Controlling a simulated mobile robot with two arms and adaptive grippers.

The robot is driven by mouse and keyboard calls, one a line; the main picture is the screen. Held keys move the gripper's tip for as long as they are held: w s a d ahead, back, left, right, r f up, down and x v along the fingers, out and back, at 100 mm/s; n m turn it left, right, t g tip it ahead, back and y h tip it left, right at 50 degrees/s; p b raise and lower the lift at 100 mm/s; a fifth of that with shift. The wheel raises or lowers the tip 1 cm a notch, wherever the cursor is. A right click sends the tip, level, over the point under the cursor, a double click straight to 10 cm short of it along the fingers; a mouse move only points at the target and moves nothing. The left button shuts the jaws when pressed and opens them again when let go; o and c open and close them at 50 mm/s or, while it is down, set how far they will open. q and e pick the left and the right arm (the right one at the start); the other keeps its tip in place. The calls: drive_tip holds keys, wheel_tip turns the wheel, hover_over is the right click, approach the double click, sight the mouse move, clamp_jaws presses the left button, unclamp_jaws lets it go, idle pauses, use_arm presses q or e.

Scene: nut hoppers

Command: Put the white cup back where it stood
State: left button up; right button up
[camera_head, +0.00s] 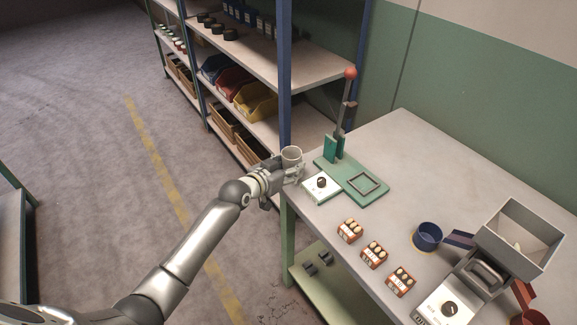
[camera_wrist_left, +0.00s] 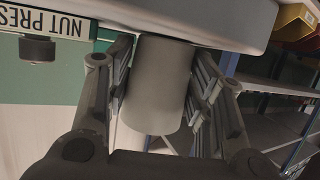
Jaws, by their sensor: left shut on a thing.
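The white cup (camera_head: 291,155) is in my left gripper (camera_head: 293,172), at the near left corner of the workbench in the head view. My left gripper is shut on it, and its open top shows there. In the left wrist view the cup (camera_wrist_left: 158,85) is between the two fingers of my left gripper (camera_wrist_left: 160,100), in shadow. I cannot tell whether the cup touches the bench. My right gripper is not in view.
The workbench (camera_head: 405,135) carries a green press (camera_head: 363,184), a white knob box (camera_head: 322,186), several small orange nut packs (camera_head: 374,254), a blue bowl (camera_head: 427,236) and a hopper machine (camera_head: 520,237). Shelves with bins (camera_head: 256,101) stand behind. The bench's far part is clear.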

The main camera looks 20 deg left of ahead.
use_arm(q)
drive_tip(key=shift+f, duration=0.15)
drive_tip(key=o, duration=0.7)
drive_tip(key=shift+o, duration=0.2)
drive_tip(key=shift+r, duration=0.3)
drive_tip(key=shift+s+a, duration=0.1)
drive_tip(key=shift+s, duration=0.2)
drive_tip(key=v, duration=1.1)
